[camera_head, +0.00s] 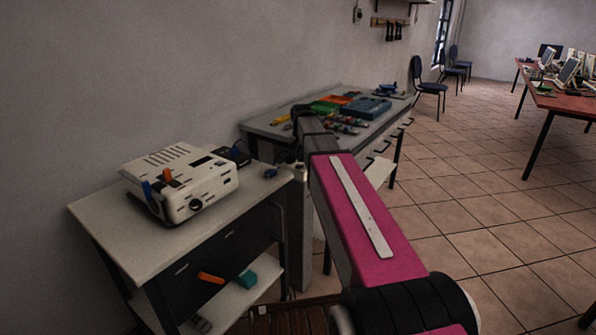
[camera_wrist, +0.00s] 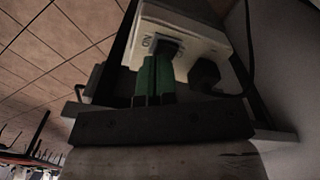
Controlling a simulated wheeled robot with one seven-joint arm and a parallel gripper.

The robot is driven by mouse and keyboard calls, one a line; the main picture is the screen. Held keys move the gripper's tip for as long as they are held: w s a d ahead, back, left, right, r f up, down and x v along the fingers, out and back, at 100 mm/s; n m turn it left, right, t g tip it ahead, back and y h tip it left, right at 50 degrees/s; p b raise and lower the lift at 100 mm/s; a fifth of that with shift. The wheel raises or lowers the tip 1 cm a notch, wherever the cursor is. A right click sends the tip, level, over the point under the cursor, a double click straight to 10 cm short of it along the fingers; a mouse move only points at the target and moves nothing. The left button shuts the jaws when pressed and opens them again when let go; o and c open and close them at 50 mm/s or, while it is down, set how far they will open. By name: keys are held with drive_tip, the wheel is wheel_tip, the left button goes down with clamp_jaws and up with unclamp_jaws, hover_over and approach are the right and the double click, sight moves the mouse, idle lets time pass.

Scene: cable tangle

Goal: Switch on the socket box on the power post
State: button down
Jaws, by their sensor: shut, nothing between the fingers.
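In the wrist view a pale socket box (camera_wrist: 208,42) fills the upper middle, with a small marking that seems to read ON and a dark switch-like part (camera_wrist: 166,47) on its face. My gripper (camera_wrist: 154,62) is shut and empty. Its green-faced fingertips are at the face of the box, right by the dark part. I cannot tell whether they touch it or which way the switch is set. In the head view my arm hides the gripper and the socket box. A grey upright (camera_head: 299,240) beside the table may be the power post.
A white projector (camera_head: 180,183) stands on a white side table (camera_head: 125,235). An orange item (camera_head: 210,278) and a teal box (camera_head: 247,279) lie on its lower shelf. A workbench with tools (camera_head: 270,128) stands behind. Tiled floor (camera_head: 460,205) is open to the right.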

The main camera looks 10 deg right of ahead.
drive_tip(key=shift+f, duration=0.95)
idle(0.6)
drive_tip(key=shift+r, duration=3.55)
